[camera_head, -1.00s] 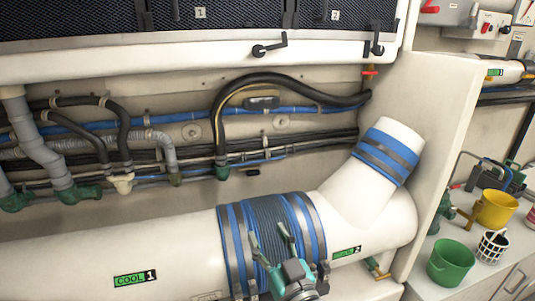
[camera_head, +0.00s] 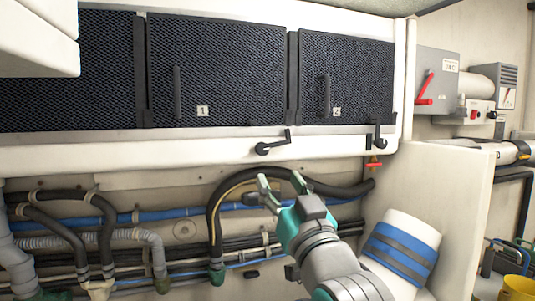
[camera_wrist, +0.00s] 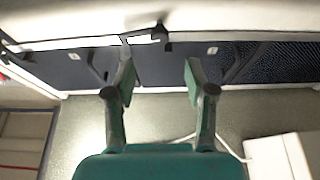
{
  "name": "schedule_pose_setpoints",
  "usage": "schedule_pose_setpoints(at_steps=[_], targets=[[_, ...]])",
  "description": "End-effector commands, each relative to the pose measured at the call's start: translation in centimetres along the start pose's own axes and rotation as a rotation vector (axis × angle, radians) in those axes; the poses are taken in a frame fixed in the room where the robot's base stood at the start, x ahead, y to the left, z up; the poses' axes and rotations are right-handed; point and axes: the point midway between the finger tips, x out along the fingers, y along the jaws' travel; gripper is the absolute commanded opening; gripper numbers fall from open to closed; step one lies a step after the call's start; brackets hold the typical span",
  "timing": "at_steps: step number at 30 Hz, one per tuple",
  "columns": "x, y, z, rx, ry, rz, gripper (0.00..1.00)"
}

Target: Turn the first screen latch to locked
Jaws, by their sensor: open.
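The first screen latch (camera_head: 273,146) is a black handle on the white ledge, below the gap between screens 1 and 2. Its arm lies nearly level, pointing right from its pivot, with an upturned end. My gripper (camera_head: 280,186) is below this latch, apart from it, with its two fingers spread and nothing between them. In the wrist view a black latch handle (camera_wrist: 150,38) shows beyond the open fingers, near the top; it looks like the same latch. Screen 1 (camera_head: 217,65) and screen 2 (camera_head: 346,75) are dark mesh panels, each with a vertical handle.
A second black latch (camera_head: 378,138) stands upright at the right end of the ledge. A red valve handle (camera_head: 373,163) sits below it. Hoses and pipes (camera_head: 170,220) run behind my gripper. A white duct with a blue-banded collar (camera_head: 400,250) is at lower right.

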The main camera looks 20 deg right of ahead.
Motion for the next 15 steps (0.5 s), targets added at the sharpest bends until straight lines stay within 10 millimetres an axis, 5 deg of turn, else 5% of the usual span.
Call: schedule_pose_setpoints(at_steps=[5, 15], targets=[[1.2, 0.0, -0.2, 0.0, 0.001, 0.0, 0.55], [6.9, 0.0, -0.2, 0.0, 0.001, 0.0, 0.55]])
